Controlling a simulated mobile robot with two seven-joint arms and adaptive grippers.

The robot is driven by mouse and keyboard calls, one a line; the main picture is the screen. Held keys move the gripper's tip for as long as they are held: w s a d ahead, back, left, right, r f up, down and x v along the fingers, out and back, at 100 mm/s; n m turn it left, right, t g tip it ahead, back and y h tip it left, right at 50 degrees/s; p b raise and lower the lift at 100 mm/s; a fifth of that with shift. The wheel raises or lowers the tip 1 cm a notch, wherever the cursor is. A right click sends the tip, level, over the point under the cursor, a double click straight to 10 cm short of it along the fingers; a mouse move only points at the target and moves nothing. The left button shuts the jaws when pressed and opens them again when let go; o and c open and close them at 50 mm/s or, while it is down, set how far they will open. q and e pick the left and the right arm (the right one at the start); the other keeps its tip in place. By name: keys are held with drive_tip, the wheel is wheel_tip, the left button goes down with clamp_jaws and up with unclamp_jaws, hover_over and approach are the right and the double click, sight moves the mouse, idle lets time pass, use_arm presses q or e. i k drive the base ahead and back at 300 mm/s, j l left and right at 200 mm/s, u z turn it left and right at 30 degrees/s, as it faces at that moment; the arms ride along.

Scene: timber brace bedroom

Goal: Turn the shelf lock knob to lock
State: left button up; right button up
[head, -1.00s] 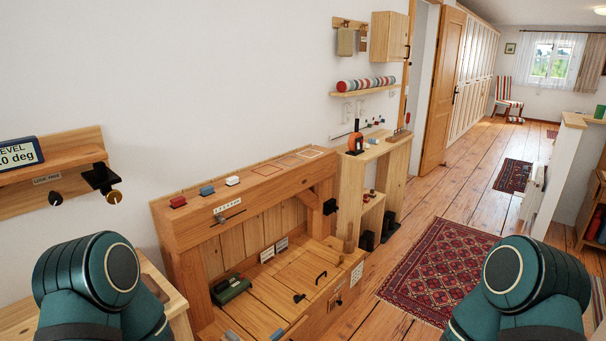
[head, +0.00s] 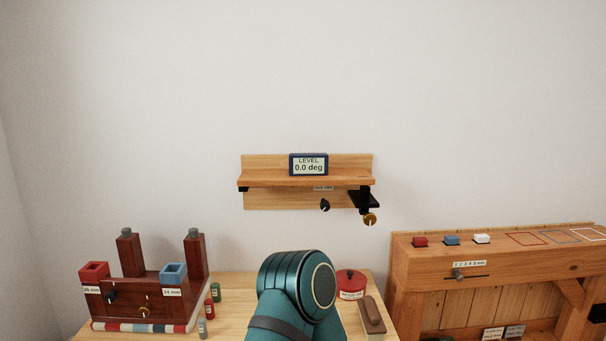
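The wooden wall shelf (head: 255,181) hangs in the middle of the head view. A level display (head: 308,165) on it reads 0.0 deg. Under the board a small label (head: 323,188), too small to read now, sits above a black knob (head: 325,205). The knob's pointing direction is too small to tell. A brass-faced knob (head: 370,219) sits under a black bracket (head: 363,198) at the shelf's right end. One teal arm of mine, apparently the left, rises below the shelf, apart from the knobs. Neither gripper shows.
Below is a table (head: 245,290) with a dark wooden rack (head: 150,290), small coloured cylinders, a red round container (head: 351,281) and a brown-topped block (head: 373,315). A wooden bench (head: 480,255) stands at right. The wall around the shelf is clear.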

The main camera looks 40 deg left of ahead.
sight(324, 206)
drive_tip(key=u, duration=1.25)
